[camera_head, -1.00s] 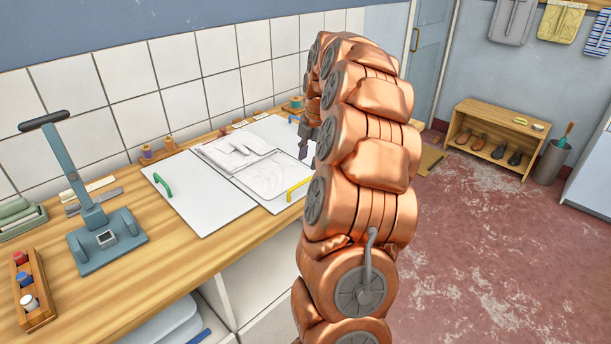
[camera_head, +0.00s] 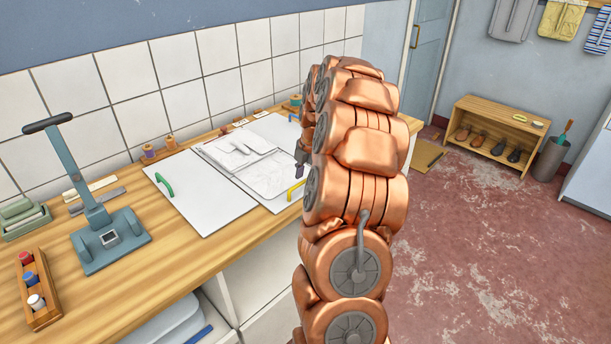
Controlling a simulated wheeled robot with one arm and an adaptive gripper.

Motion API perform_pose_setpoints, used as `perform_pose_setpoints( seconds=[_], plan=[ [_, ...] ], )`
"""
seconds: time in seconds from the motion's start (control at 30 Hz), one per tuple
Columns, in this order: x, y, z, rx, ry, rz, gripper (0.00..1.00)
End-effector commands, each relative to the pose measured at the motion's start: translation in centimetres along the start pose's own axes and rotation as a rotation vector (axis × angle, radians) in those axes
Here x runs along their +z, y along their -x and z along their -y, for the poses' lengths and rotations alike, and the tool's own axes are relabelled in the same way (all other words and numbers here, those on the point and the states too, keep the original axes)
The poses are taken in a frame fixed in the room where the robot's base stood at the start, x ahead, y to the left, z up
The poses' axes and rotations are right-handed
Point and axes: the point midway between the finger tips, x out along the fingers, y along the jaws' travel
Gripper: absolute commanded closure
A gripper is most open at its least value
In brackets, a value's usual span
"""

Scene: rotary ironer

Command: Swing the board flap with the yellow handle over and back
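The white folding board (camera_head: 195,205) lies on the wooden counter, its panels flat. A green handle (camera_head: 164,184) is on its left panel. The yellow handle (camera_head: 295,189) stands at the front right edge of the board, beside my arm. A small piece of a blue handle (camera_head: 293,118) shows at the back right. A pale folded garment (camera_head: 262,175) lies on the middle of the board. My gripper (camera_head: 301,168) shows only in part at the left side of my copper arm, just above the yellow handle in the picture. My arm hides the rest, so its opening and any contact are unclear.
A blue-grey press (camera_head: 110,240) stands at the left of the counter, near a wooden rack of spools (camera_head: 37,290). More spools (camera_head: 160,148) stand along the tiled wall. A shoe bench (camera_head: 497,135) and a bin (camera_head: 551,158) stand across the red floor, which is open at right.

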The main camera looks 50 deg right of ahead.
Motion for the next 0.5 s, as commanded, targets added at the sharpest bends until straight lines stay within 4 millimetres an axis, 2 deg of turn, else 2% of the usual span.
perform_pose_setpoints(
  seconds=[0.03,0.3,0.5],
  plan=[
    [0.0,0.0,-0.01,0.0,0.0,0.0,0.72],
    [0.0,0.03,-0.02,0.0,0.0,0.0,1.0],
    [0.01,0.03,-0.01,0.0,0.0,0.0,1.0]
  ],
)
